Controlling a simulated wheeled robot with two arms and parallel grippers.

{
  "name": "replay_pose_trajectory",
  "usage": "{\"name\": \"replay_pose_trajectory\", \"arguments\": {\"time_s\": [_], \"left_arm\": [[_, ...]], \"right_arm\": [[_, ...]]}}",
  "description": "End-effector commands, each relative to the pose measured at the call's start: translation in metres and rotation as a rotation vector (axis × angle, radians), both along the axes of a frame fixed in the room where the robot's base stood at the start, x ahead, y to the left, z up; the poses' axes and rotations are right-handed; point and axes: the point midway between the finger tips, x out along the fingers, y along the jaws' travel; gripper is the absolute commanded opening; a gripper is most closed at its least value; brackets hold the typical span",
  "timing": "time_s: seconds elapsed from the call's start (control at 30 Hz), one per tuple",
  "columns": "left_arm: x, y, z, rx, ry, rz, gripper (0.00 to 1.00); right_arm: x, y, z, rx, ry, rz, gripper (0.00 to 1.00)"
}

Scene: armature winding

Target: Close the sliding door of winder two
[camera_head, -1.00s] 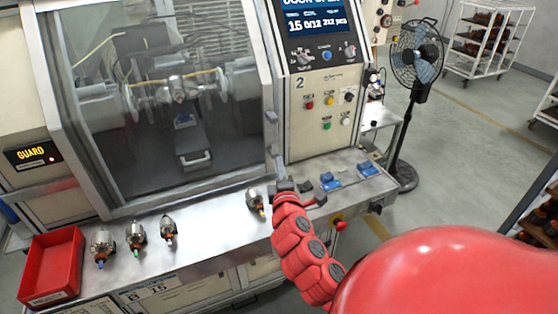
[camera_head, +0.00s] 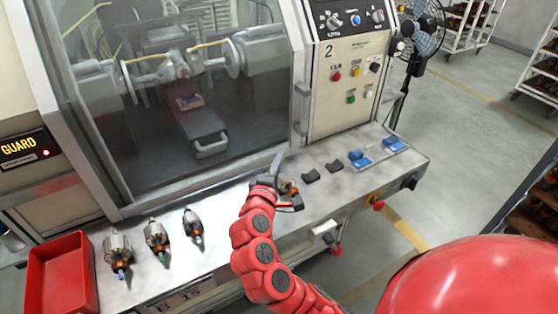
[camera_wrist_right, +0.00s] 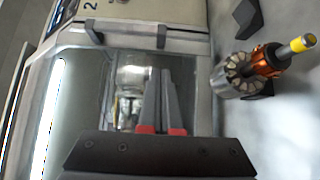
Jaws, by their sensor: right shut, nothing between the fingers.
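Winder two, marked 2 on its control panel (camera_head: 350,70), stands ahead. Its framed see-through door (camera_head: 240,125) covers much of the front, with a vertical grey handle (camera_head: 302,95) near the right edge. I cannot tell from the pane whether a gap is left. My right gripper (camera_head: 278,162) is low in front of the door's lower right part, below and left of the handle, shut and empty. In the right wrist view the shut fingers (camera_wrist_right: 162,95) point toward the door pane; the handle (camera_wrist_right: 125,35) appears beyond them. My left gripper is not in view.
An armature (camera_head: 289,186) lies on the bench close beside my right gripper; it is large in the wrist view (camera_wrist_right: 240,75). Three more armatures (camera_head: 157,238) and a red tray (camera_head: 62,275) are at left. Blue parts (camera_head: 358,157) lie at right. The guard sign (camera_head: 25,147) is lit.

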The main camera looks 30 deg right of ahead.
Motion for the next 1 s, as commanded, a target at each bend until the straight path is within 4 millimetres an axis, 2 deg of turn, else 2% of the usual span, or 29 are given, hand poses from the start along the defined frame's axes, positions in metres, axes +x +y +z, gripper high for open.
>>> {"name": "replay_pose_trajectory", "arguments": {"time_s": [0.03, 0.23, 0.4, 0.6, 0.93, 1.0], "left_arm": [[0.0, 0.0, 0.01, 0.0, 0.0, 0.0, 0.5], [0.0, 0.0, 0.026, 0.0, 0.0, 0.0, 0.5], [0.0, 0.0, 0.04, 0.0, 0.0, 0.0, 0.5], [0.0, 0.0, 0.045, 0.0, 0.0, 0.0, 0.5], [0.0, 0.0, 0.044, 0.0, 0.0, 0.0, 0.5], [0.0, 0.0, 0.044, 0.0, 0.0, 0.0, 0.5]], "right_arm": [[0.007, -0.01, 0.005, 0.003, 0.002, -0.008, 0.0], [0.039, -0.038, 0.004, 0.004, 0.003, -0.006, 0.0], [0.039, -0.063, 0.004, 0.001, 0.001, -0.003, 0.0], [0.039, -0.075, 0.001, 0.002, -0.001, 0.0, 0.0], [0.039, -0.076, 0.0, 0.001, -0.001, 0.001, 0.0], [0.039, -0.081, 0.001, -0.001, -0.001, -0.001, 0.0]]}}
